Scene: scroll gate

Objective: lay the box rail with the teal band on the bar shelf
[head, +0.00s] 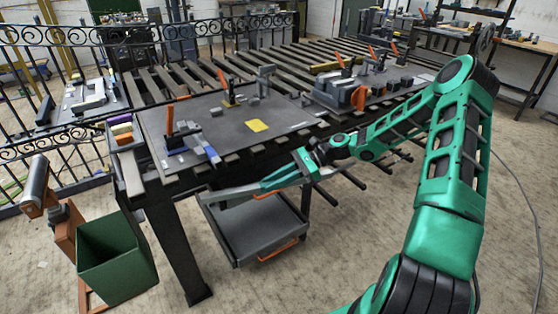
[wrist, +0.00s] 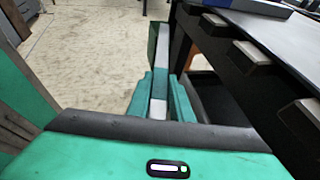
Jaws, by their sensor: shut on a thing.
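My gripper (head: 268,185) is shut on a long light grey box rail (head: 226,192), which points left beside the workbench's front side. In the wrist view the rail (wrist: 163,50) runs away from me between the two fingers (wrist: 159,103). A teal band (wrist: 159,83) crosses it at the fingers, with a pale grey piece on the near side. Several dark bars (head: 352,180) stick out below the bench edge, right of my gripper; they look like the bar shelf. Nothing is seen lying on their visible ends. Part of the shelf is hidden by my arm.
The slatted workbench (head: 200,165) carries a dark plate (head: 225,125) with clamps and a yellow pad. A grey trolley (head: 245,228) with orange handles stands below. A green bin (head: 115,262) stands at left. Slat ends (wrist: 262,54) jut close to the rail's right. The front floor is clear.

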